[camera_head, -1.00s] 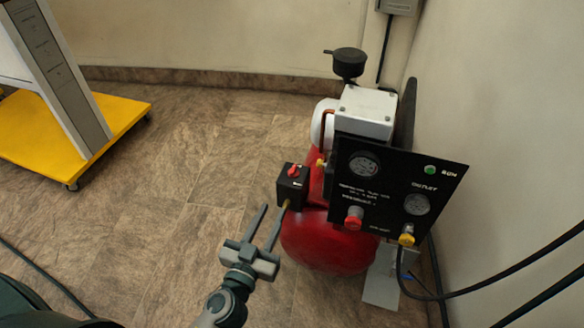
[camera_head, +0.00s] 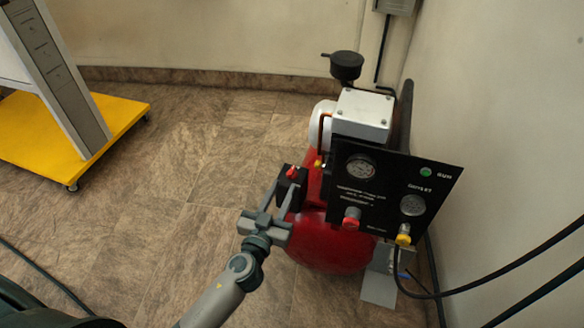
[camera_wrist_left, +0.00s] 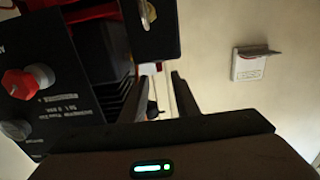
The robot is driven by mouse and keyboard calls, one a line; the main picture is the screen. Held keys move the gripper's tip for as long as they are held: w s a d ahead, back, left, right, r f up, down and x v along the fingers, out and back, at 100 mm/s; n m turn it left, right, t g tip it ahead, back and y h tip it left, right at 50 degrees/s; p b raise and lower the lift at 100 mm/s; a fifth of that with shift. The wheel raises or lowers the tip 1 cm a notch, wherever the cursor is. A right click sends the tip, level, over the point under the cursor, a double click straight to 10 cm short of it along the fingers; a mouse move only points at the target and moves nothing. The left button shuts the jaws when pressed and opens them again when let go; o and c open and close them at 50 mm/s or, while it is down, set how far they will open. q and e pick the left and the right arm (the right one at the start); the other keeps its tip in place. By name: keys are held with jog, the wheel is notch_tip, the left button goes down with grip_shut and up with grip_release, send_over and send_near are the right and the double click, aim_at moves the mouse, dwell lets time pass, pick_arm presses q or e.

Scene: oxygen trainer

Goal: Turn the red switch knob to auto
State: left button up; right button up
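The red switch knob (camera_head: 292,172) sits on top of a small black switch box (camera_head: 302,178) on the near left side of the red compressor tank (camera_head: 328,243). My left gripper (camera_head: 282,192) is open, its two fingers pointing up at the box from the near side, with nothing between them. The fingers partly cover the box, and I cannot tell whether they touch it. In the left wrist view the two fingers (camera_wrist_left: 158,88) stand apart below a black box-like part (camera_wrist_left: 153,32); the red switch knob is not clearly visible there. My right gripper is not in view.
A black panel (camera_head: 372,203) with gauges, a red knob (camera_head: 351,217) and a yellow knob (camera_head: 403,236) stands right of the switch box. Black hoses run right toward the wall. A yellow wheeled base (camera_head: 85,140) is at left. The floor between is clear.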

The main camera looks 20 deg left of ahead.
aim_at(290, 175)
pick_arm(q)
jog(key=w, duration=0.8)
jog(key=shift+w+d+p, duration=0.15)
jog(key=shift+w+p, duration=0.1)
jog(key=shift+p, duration=0.15)
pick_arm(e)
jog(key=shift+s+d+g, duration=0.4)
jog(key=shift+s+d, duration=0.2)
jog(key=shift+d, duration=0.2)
pick_arm(q)
jog(key=shift+c, duration=0.3)
grip_shut()
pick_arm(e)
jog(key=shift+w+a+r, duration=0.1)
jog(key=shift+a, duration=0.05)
